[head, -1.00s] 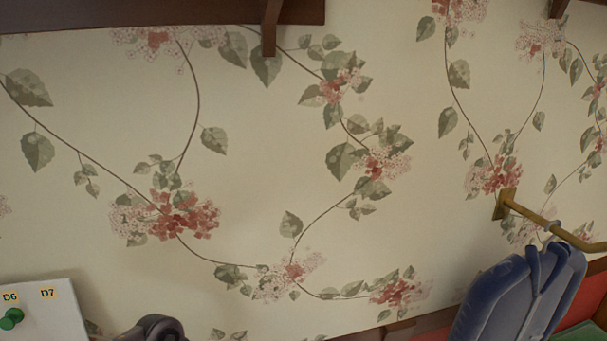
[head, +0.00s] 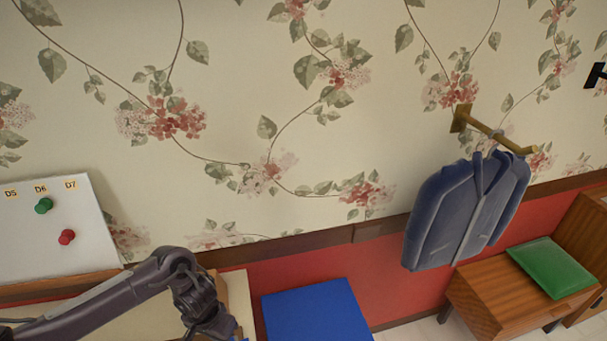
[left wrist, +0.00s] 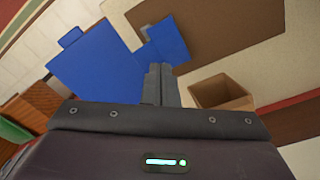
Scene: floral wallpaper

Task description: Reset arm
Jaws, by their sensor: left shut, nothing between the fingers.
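My left arm comes in from the lower left in the head view, bent at a joint above the pale table, with its lower end cut off by the bottom edge. My left gripper (left wrist: 160,84) shows in the left wrist view with its two fingers together and nothing between them. Blue surfaces lie beyond the fingers, apart from them as far as I can tell. My right gripper is in neither view.
A white board (head: 50,230) with green and red pegs stands at left. A blue panel (head: 316,312) is low in the middle. A blue jacket (head: 465,210) hangs from a brass hook (head: 495,130). A green cushion (head: 550,267) lies on a wooden bench (head: 490,295). An open box (left wrist: 222,93) shows in the wrist view.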

